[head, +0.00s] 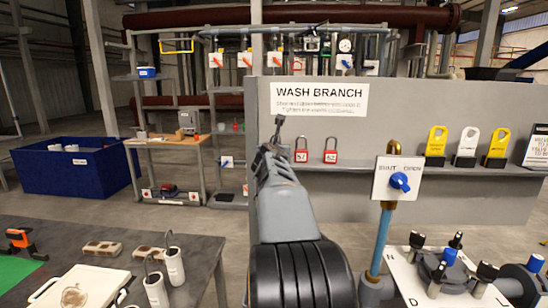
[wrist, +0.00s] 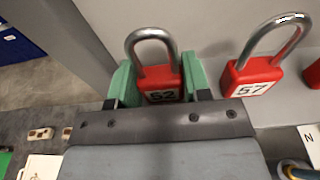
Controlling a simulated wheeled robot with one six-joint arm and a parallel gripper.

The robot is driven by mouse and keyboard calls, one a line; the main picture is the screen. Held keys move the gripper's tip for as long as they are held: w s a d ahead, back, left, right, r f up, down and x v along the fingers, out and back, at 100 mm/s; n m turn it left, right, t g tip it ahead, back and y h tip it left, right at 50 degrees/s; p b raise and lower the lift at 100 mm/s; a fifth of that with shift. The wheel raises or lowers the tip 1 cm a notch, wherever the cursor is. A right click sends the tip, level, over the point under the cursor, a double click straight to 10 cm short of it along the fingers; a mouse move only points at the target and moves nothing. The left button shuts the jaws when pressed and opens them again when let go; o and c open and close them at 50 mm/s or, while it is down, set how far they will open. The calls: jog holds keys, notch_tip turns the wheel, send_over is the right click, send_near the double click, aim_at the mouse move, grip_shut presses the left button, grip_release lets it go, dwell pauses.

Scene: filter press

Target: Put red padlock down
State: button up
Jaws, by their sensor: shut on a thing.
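A red padlock (wrist: 161,86) with a steel shackle and a label that reads 52 is between the green fingers of my gripper (wrist: 159,90) in the wrist view. The fingers are shut on its body, one on each side, with the shackle up. In the head view my gripper (head: 275,135) is in front of the grey panel, level with the ledge (head: 375,167), and the held padlock is hidden by my arm. I cannot tell whether the padlock touches the ledge.
A red padlock labelled 57 (wrist: 252,76) stands close to the right, also seen on the ledge in the head view (head: 301,150). Another red padlock (head: 330,150) stands beyond it. A blue valve handle (head: 400,181) is at right. The ledge left of my gripper looks bare.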

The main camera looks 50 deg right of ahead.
jog(key=o, duration=1)
jog(key=shift+o, duration=0.2)
jog(key=shift+s+a+r, duration=0.1)
jog(key=shift+a+r, duration=0.05)
jog(key=v, duration=1.2)
jog(key=a+f+m+g+y, duration=0.2)
jog(key=a+f+m+y, duration=0.4)
jog(key=a+f+m, duration=0.75)
jog(key=s+a+f+m+g+y, duration=0.2)
jog(key=s+a+f+m+y, duration=0.1)
jog(key=a+f+m, duration=0.3)
jog(key=s+a+f+m+g+y, duration=0.2)
jog(key=s+a+f+m, duration=0.3)
jog(key=a+f, duration=0.3)
jog(key=shift+s+a+f+m+y, duration=0.35)
jog(key=shift+a+m+y, duration=0.3)
jog(key=shift+a+y, duration=0.4)
